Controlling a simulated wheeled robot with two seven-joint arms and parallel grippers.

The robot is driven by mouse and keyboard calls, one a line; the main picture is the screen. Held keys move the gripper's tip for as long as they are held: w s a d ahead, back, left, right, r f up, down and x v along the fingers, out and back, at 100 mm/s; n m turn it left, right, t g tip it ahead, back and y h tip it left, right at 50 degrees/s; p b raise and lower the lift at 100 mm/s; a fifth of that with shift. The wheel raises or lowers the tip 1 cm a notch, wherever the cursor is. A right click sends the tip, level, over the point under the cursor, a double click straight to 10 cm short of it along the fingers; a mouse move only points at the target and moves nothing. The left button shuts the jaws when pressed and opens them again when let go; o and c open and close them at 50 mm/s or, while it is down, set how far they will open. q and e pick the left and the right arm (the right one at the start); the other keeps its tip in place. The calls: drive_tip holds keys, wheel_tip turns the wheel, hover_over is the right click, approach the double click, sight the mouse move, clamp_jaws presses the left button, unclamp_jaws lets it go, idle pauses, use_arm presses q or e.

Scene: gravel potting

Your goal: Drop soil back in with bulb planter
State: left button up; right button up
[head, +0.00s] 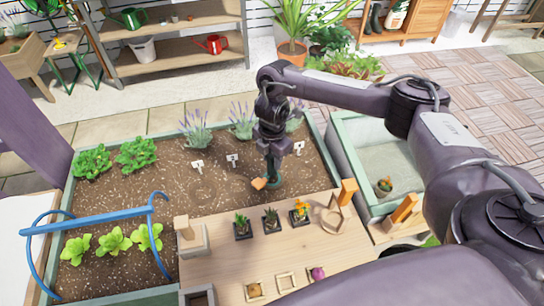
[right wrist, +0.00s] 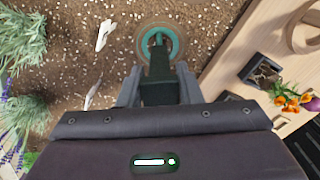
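My right gripper (head: 271,160) points down, shut on the planter; the right wrist view shows both fingers (right wrist: 158,88) against the stem. My left gripper is not in view.
The raised bed holds lavender (head: 196,130), leafy plants (head: 112,241), white labels (head: 232,159) and a blue hoop frame (head: 95,217). Small potted plants (head: 271,220) stand on the wooden board (head: 230,262) close to the planter. A pale green-edged tub (head: 362,150) is at right.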

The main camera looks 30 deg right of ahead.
drive_tip(key=o, duration=0.4)
drive_tip(key=shift+o, duration=0.2)
wheel_tip(320, 180, up, 8)
drive_tip(key=shift+p, duration=0.85)
drive_tip(key=shift+f, duration=0.1)
